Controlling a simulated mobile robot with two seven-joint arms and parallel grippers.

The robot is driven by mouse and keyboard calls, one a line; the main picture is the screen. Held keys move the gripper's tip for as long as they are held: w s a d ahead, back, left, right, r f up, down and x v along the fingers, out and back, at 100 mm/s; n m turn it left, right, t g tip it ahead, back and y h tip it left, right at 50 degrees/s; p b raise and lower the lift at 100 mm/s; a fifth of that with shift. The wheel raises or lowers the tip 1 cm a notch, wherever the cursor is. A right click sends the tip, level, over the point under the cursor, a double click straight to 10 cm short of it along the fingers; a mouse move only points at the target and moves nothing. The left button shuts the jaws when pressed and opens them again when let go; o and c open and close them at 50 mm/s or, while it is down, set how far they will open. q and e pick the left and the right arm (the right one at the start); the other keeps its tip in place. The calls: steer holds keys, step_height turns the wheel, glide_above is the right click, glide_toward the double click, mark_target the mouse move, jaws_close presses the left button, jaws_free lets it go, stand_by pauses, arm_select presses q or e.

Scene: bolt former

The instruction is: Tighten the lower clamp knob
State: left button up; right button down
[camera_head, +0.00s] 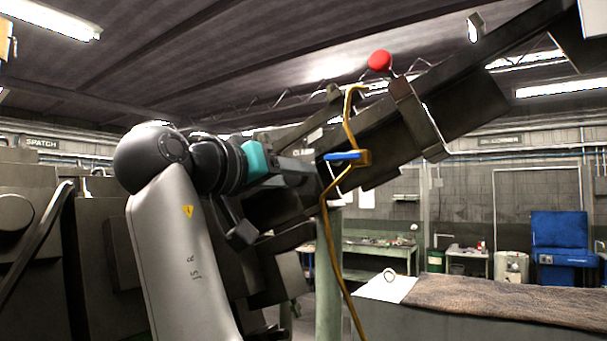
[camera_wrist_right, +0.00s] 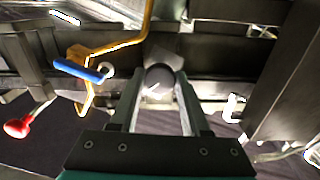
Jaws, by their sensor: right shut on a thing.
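In the right wrist view, a dark round knob (camera_wrist_right: 160,77) with a pale mark on its face sits between the fingertips of my right gripper (camera_wrist_right: 160,92). The fingers are shut on the knob's sides, and a grey block shows just behind it. My left gripper is not in view.
A yellow pipe (camera_head: 329,225) with a blue handle (camera_head: 342,156) runs close beside the gripper. A red ball knob (camera_head: 379,61) stands above a slanted dark beam (camera_head: 455,90). A bench with a brown mat (camera_head: 510,300) and a blue cabinet (camera_head: 560,240) stand at right.

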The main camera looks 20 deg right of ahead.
steer(key=n+p, duration=0.1)
steer(key=n, duration=0.6)
steer(key=shift+c, duration=1.2)
jaws_free()
steer(key=v, duration=0.8)
